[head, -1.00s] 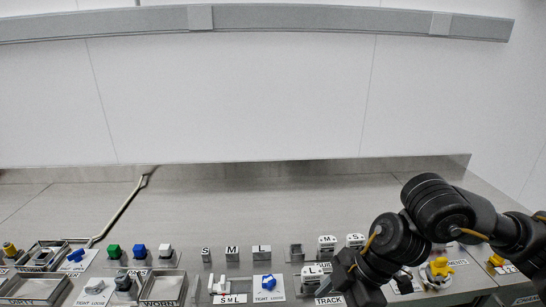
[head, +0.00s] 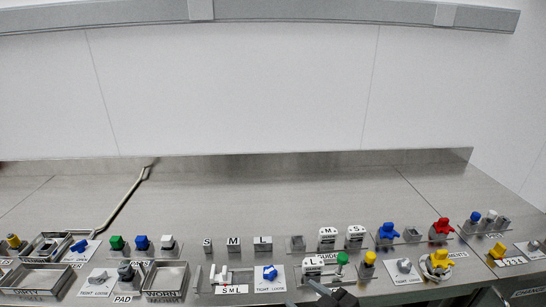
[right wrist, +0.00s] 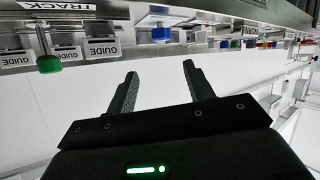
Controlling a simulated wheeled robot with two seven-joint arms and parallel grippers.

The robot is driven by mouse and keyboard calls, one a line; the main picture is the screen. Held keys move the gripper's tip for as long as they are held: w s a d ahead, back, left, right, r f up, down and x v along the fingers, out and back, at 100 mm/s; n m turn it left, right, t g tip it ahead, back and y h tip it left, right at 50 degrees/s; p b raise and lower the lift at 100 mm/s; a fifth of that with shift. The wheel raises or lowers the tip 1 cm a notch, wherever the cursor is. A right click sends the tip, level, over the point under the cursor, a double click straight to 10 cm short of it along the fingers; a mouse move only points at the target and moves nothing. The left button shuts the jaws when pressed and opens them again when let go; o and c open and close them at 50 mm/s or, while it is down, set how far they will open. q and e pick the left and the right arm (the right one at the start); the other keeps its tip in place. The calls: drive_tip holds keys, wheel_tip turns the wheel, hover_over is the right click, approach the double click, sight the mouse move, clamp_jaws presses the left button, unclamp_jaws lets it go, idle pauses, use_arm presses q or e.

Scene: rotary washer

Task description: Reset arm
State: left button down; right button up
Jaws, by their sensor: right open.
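My right gripper (head: 333,294) shows only in part, as a dark shape at the bottom edge of the head view, in front of the green-topped post (head: 342,258). In the right wrist view its two dark fingers (right wrist: 160,70) stand apart with nothing between them, so it is open and empty. The right wrist view looks upside down, with the bench edge and its fixtures along the top, apart from the fingers. My left gripper is in neither view.
The metal bench (head: 270,205) has a clear back half. Along its front stand labelled blocks, a WORN tray (head: 165,296), a blue knob (head: 270,272), a yellow knob (head: 439,258) and a red knob (head: 441,226). A bent pipe (head: 125,200) runs at the left.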

drive_tip(key=s+d+f+m+g+h, duration=0.7)
drive_tip(key=s+d+f+g+h, duration=0.1)
drive_tip(key=s+d+f, duration=1)
drive_tip(key=s+f+g, duration=0.1)
drive_tip(key=s+f, duration=0.1)
drive_tip(key=f, duration=1.2)
drive_tip(key=s+f, duration=0.2)
drive_tip(key=f, duration=1.2)
drive_tip(key=s+d+f+g, duration=0.1)
drive_tip(key=s+d+f, duration=0.1)
drive_tip(key=s+f, duration=1.1)
drive_tip(key=s, duration=0.2)
drive_tip(key=shift+s+f+n, duration=0.3)
drive_tip(key=shift+f+n, duration=0.05)
drive_tip(key=shift+n, duration=0.05)
